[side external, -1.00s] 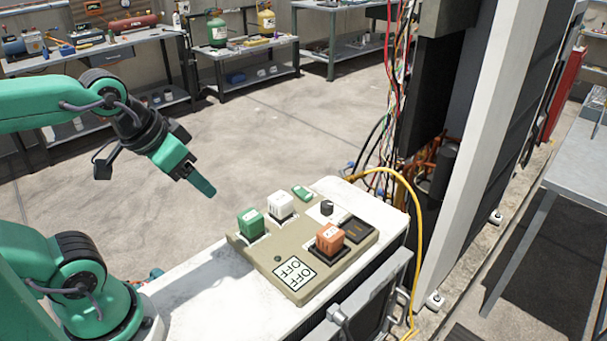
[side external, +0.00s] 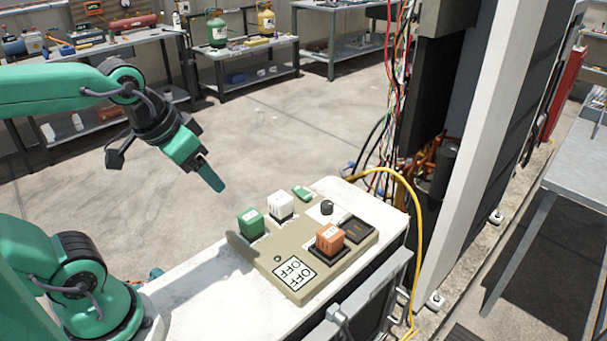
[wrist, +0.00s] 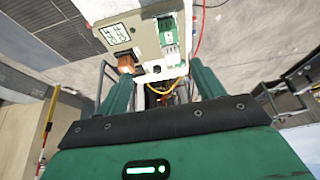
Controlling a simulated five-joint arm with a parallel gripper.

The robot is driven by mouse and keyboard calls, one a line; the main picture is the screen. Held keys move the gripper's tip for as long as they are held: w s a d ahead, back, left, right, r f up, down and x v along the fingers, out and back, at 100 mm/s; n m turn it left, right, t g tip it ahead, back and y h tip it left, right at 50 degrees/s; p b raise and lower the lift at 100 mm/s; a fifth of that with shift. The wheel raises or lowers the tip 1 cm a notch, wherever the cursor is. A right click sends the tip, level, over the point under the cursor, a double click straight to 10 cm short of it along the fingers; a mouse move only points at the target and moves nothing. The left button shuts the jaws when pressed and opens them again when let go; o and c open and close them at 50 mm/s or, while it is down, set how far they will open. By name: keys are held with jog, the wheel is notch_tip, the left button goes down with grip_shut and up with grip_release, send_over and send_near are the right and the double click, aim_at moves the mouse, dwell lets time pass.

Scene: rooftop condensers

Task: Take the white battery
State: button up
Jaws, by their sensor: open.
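The white battery (side external: 281,204) is a small block standing upright on the tan panel (side external: 265,262), between a green block (side external: 250,222) and a small flat green piece (side external: 302,193). My gripper (side external: 212,180) is in the air above and to the left of the panel, apart from the battery. It is open and empty, its fingers pointing down toward the right. In the wrist view my two fingers (wrist: 158,76) stand apart, with the panel beyond them. I cannot surely pick out the white battery in that view.
An orange block (side external: 330,238) and a black knob (side external: 326,208) are on the panel. The panel lies on a white cabinet top (side external: 210,285). A yellow cable (side external: 417,230) loops along its right side, near a tall unit with loose wires. The air around my gripper is clear.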

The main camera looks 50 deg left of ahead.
jog(key=w+f+g, duration=0.3)
jog(key=w, duration=0.7)
jog(key=g, duration=0.2)
send_over(280, 198)
jog(key=f, duration=0.7)
jog(key=shift+s+f, duration=0.25)
jog(key=shift+f, duration=0.15)
jog(key=shift+w+f, duration=0.25)
jog(key=shift+f, duration=1.45)
jog(key=shift+f, duration=2.6)
